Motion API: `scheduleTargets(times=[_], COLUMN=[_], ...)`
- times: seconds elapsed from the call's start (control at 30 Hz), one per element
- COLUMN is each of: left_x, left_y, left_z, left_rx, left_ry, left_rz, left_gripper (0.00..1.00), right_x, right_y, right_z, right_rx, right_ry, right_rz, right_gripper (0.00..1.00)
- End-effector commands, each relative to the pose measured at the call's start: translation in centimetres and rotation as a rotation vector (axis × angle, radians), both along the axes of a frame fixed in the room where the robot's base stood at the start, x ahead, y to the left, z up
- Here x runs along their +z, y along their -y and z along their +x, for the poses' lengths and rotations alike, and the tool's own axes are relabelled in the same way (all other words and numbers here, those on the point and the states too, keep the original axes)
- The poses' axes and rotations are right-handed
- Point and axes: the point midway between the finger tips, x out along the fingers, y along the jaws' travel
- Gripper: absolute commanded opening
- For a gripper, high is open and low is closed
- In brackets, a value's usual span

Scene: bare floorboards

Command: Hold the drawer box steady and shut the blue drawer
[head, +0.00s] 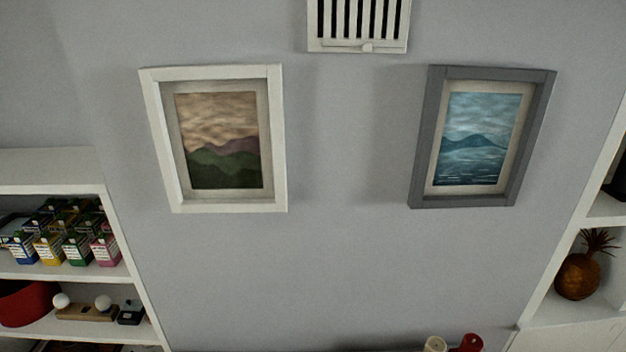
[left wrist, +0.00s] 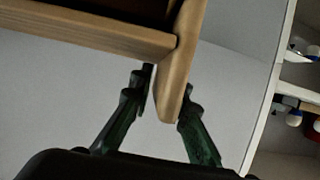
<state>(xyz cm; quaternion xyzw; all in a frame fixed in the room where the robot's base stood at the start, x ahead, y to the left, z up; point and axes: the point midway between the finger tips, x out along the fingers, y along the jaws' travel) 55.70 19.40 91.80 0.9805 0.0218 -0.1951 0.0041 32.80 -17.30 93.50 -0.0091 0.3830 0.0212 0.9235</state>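Part of a light wooden box (left wrist: 90,28), which looks like the drawer box, shows at the top of the left wrist view, with a dark hollow inside it. Its end panel (left wrist: 179,65) reaches down between the fingers of my left gripper (left wrist: 165,98). The fingers are apart, one on each side of the panel, with a narrow gap visible on the left side; contact on the right side is unclear. The blue drawer is not visible in either view. My right gripper is not in view. The head view shows neither gripper nor box.
The head view faces a grey wall with a white-framed picture (head: 214,138), a grey-framed picture (head: 481,137) and a vent (head: 357,25). White shelves (head: 60,173) stand left, with several cartons; a pineapple (head: 578,275) sits right. A red object (head: 468,343) shows at the bottom edge.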

Motion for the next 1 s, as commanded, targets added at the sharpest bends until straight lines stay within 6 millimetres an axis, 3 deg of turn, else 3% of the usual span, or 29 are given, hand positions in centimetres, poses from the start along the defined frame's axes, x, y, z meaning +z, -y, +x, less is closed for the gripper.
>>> scheduleTargets(times=[0.17, 0.53, 1.0], left_x=[0.0, 0.3, 3.6], left_y=[0.0, 0.0, 0.3], left_z=[0.0, -0.7, -8.9], left_rx=[0.001, 0.002, 0.003], left_ry=[0.0, 0.0, -0.002], left_rz=[-0.001, -0.001, -0.003], left_gripper=[0.29, 0.29, 0.29], right_x=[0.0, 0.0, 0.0], right_y=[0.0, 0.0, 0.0], right_z=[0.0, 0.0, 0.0], right_rx=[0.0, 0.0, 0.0], right_ry=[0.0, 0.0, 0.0], right_rz=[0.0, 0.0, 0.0], right_gripper=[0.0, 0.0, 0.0])
